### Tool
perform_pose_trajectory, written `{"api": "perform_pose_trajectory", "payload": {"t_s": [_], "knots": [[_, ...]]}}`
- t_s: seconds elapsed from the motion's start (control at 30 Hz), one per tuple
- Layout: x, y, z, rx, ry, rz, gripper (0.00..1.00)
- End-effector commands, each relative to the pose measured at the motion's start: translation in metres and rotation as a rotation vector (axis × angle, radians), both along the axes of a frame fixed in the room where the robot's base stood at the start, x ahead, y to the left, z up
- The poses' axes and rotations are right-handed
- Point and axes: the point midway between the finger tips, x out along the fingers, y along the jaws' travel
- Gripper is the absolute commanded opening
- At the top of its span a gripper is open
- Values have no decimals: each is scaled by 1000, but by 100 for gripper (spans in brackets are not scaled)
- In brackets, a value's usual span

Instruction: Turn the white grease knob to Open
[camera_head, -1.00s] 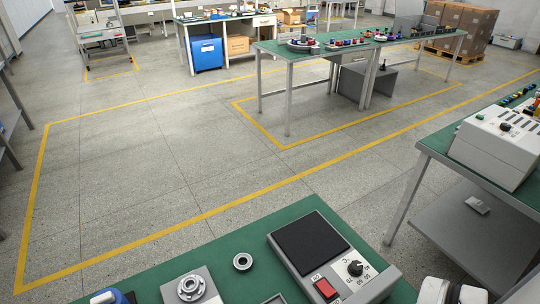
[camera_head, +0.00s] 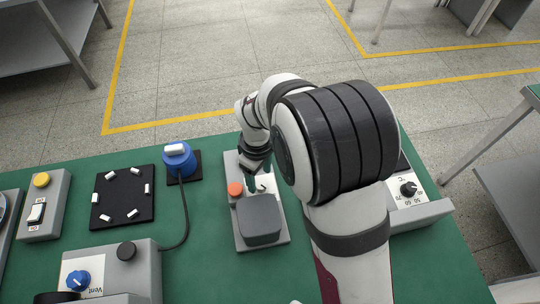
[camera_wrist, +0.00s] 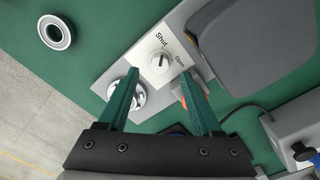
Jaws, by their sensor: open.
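The white grease knob (camera_wrist: 159,63) sits on a white label plate (camera_wrist: 150,52) marked "Shut" and "Open" in the wrist view. Its thin mark seems to point towards "Shut", though it is small. My gripper (camera_wrist: 159,78) is open, its two green fingers on either side of the knob in the picture. I cannot tell whether they touch it or are still above it. In the head view my gripper (camera_head: 253,183) is over the grey station (camera_head: 243,239), and the knob is hidden there.
A dark grey block (camera_head: 259,216) and an orange button (camera_head: 235,188) are on the station. A metal flange (camera_wrist: 139,98) is partly behind the left finger. A blue cylinder (camera_head: 179,160) and black pad (camera_head: 123,197) stand left. A metal ring (camera_wrist: 56,32) lies on clear green table.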

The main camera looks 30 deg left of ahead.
Motion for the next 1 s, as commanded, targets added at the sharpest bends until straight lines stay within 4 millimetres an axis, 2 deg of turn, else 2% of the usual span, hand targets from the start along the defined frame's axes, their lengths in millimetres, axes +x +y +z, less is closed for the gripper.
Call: {"api": "perform_pose_trajectory", "payload": {"t_s": [0.1, 0.2, 0.57, 0.9, 0.93, 1.0], "knots": [[-1, -1, -20, -2, 2, -1, 66], [0, -1, -30, -1, 1, -1, 66], [0, 0, -36, 0, 0, -2, 64], [0, 0, -36, 0, 1, -2, 3], [0, 0, -36, 0, 1, -2, 0], [0, 0, -36, 0, 1, -2, 0]]}}
